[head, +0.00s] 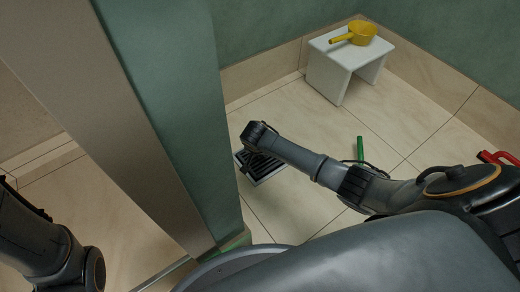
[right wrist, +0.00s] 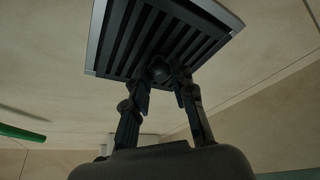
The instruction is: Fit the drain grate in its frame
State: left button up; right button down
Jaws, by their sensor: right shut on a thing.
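The dark slatted drain grate (right wrist: 205,45) fills the top of the right wrist view. My right gripper (right wrist: 166,72) is shut on a small dark knob at its middle. In the head view the grate (head: 262,170) shows partly under the end of my right arm, near the corner of the green wall. A light grey edge runs along its sides; I cannot tell whether this is the grate's rim or the floor frame, or whether the grate is above the floor or seated. My left arm shows at the lower left of the head view; its gripper is out of view.
A white stool (head: 338,64) with a yellow dipper (head: 356,34) stands at the back wall. A green stick-like object (head: 360,148) is on the floor beyond my right arm. A red object (head: 498,157) is at the right edge. The green wall's end (head: 190,120) stands close left of the grate.

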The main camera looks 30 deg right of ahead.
jog(key=shift+p, duration=0.3)
jog(key=shift+f, duration=0.15)
dwell(0.4)
jog(key=shift+f, duration=0.4)
dwell(0.3)
jog(key=c, duration=0.6)
grip_release()
jog(key=shift+c, duration=0.2)
